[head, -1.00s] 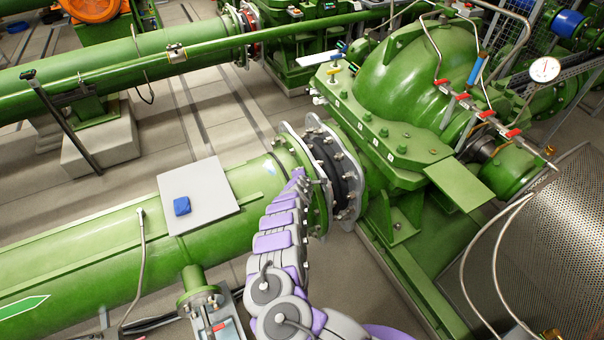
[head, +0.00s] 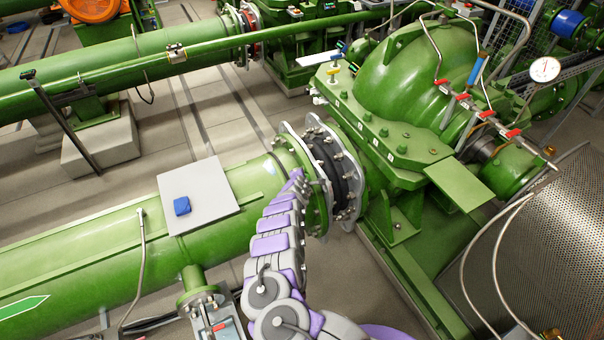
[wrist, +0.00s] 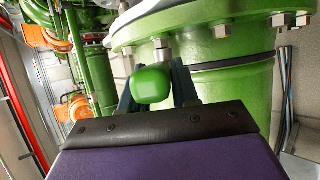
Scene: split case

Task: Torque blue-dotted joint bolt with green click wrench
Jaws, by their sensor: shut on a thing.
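In the wrist view my gripper (wrist: 155,88) is shut on a green, rounded handle end (wrist: 152,86), which looks like the green click wrench. The rest of the wrench is hidden. In the head view my arm reaches up to the pipe flange, and the gripper itself is hidden. The split pump case (head: 430,75) stands right of the flange, with a row of green joint bolts (head: 403,149) and small white tags along its ledge. I cannot make out a blue dot on any bolt.
A bolted flange (wrist: 215,30) lies close beyond my gripper. Other tools with yellow and blue handles (head: 333,70) sit at the case's far left end. A grey plate (head: 222,190) with a blue item (head: 182,206) rests on the near pipe. A perforated guard (head: 550,260) stands at right.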

